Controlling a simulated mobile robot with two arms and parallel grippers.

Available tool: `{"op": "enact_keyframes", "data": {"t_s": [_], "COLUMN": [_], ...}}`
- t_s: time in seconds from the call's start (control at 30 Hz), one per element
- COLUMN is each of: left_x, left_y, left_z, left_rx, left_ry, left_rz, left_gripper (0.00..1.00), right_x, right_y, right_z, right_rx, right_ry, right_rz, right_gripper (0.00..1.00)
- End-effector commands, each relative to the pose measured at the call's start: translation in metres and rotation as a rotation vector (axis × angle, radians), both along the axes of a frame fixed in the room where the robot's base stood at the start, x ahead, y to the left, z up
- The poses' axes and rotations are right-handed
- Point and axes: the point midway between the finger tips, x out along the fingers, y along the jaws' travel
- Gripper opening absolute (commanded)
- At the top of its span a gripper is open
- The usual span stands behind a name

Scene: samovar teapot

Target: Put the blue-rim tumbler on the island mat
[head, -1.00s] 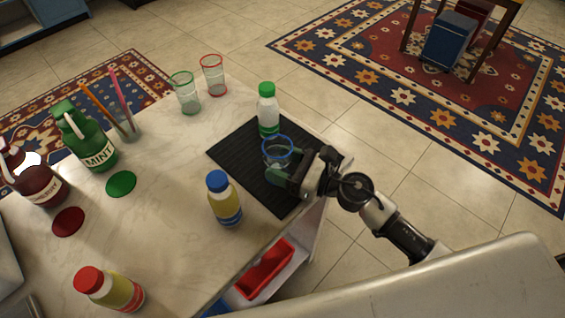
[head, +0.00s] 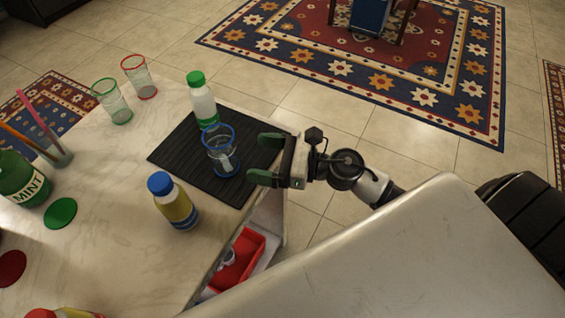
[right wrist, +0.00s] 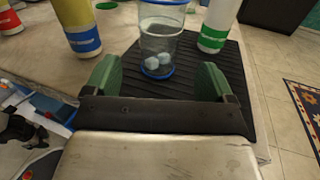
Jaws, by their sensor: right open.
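The blue-rim tumbler (head: 221,152) stands upright on the black ribbed mat (head: 180,158), which lies on the island counter. In the right wrist view the tumbler (right wrist: 159,42) stands beyond the fingertips, with pale cubes inside near its base. My right gripper (head: 262,159) is open and empty at the mat's right side, its green fingers pointing at the tumbler but apart from it. In the right wrist view its fingers (right wrist: 157,78) are spread to either side. My left gripper is not in view.
A green-capped bottle (head: 202,99) stands at the mat's far edge, close behind the tumbler. A blue-capped yellow bottle (head: 174,203) stands left of the mat. Green-rim (head: 112,101) and red-rim (head: 139,77) tumblers stand at the back. A red bin (head: 238,262) sits below the counter edge.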

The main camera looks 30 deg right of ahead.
Motion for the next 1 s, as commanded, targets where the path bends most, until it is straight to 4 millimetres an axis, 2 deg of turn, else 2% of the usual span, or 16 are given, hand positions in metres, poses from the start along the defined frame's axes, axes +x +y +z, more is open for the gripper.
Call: {"op": "enact_keyframes", "data": {"t_s": [0.03, 0.1, 0.3, 1.0], "left_x": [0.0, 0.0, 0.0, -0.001], "left_y": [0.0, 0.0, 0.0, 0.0], "left_z": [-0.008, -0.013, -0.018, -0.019], "left_rx": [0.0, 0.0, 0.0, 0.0], "left_ry": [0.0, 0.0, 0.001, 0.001], "left_rz": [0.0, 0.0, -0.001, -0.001], "left_gripper": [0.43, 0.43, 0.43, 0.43], "right_x": [-0.007, -0.015, -0.027, -0.029], "right_y": [-0.008, -0.016, -0.033, -0.037], "right_z": [-0.005, -0.004, -0.001, 0.002], "right_rx": [-0.002, -0.002, -0.001, 0.015], "right_ry": [0.002, 0.002, 0.001, 0.006], "right_rz": [0.0, 0.002, 0.001, -0.009], "right_gripper": [0.85, 0.85, 0.85, 0.85]}}
